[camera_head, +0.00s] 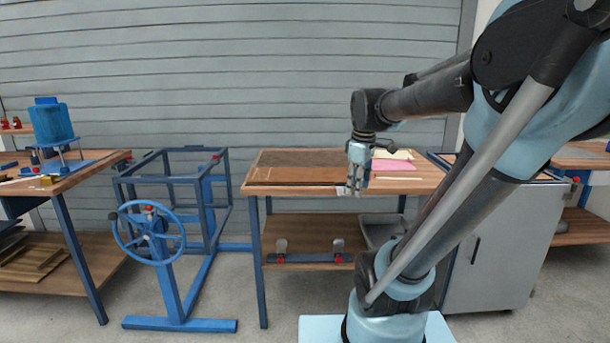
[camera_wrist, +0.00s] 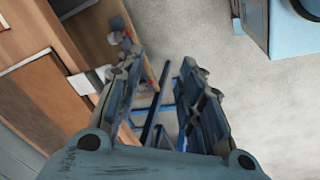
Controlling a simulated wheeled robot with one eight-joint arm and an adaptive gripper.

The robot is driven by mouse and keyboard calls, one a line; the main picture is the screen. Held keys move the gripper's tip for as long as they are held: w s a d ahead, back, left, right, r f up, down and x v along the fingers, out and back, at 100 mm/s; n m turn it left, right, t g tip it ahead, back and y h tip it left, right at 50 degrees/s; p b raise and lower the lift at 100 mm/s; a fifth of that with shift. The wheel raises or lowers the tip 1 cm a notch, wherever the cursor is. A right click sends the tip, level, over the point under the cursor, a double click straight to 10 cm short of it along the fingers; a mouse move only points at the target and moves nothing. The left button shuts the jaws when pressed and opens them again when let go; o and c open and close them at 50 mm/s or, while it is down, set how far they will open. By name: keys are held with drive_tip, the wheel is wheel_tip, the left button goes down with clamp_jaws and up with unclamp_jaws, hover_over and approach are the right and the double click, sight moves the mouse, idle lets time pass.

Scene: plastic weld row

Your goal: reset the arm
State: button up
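My gripper (camera_head: 354,188) hangs at the end of my arm, in front of the front edge of the middle workbench (camera_head: 425,172), pointing down. In the wrist view my gripper (camera_wrist: 158,75) shows its two fingers spread apart with a clear gap. I see floor and blue frame bars through the gap, and nothing is held between the fingers. A small white piece (camera_wrist: 88,80) shows beside the left finger at the bench edge; I cannot tell what it is.
A brown board (camera_head: 300,165) and pale and pink sheets (camera_head: 395,165) lie on the bench. A grey bin (camera_head: 380,228) sits on its lower shelf. A blue frame with a handwheel (camera_head: 148,232) stands to the left. A grey cabinet (camera_head: 500,250) stands to the right. Open floor lies in front.

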drive_tip(key=s+d+f+m, duration=0.1)
drive_tip(key=s+f+m, duration=1)
drive_tip(key=s+f, duration=0.3)
drive_tip(key=shift+s+d+f, duration=0.15)
drive_tip(key=shift+s+d, duration=0.25)
drive_tip(key=shift+w+f, duration=0.2)
drive_tip(key=shift+w, duration=0.25)
